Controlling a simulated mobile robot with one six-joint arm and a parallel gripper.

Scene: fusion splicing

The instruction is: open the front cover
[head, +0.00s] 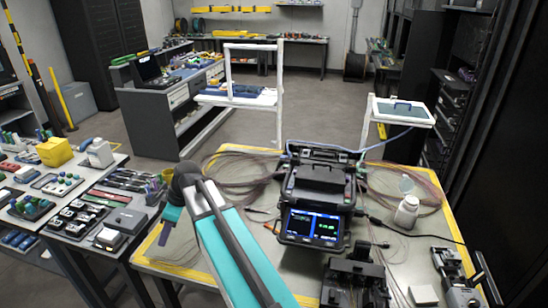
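The fusion splicer (318,190) is a black boxy machine on the worktable, with a lit blue screen (314,226) facing me. Its dark top is in view, and its cover looks closed, though at this size the cover's edges are hard to make out. My gripper (167,232) hangs down at the end of my teal and grey arm, left of the splicer and apart from it, over the left part of the worktable. It is small and partly hidden by the arm, so I cannot see whether its fingers are open.
The worktable (243,150) has yellow edging. Coiled fibres lie on both sides of the splicer. A white bottle (407,211) stands to its right, and a black device (354,283) stands in front. A side table with trays (75,210) is at left.

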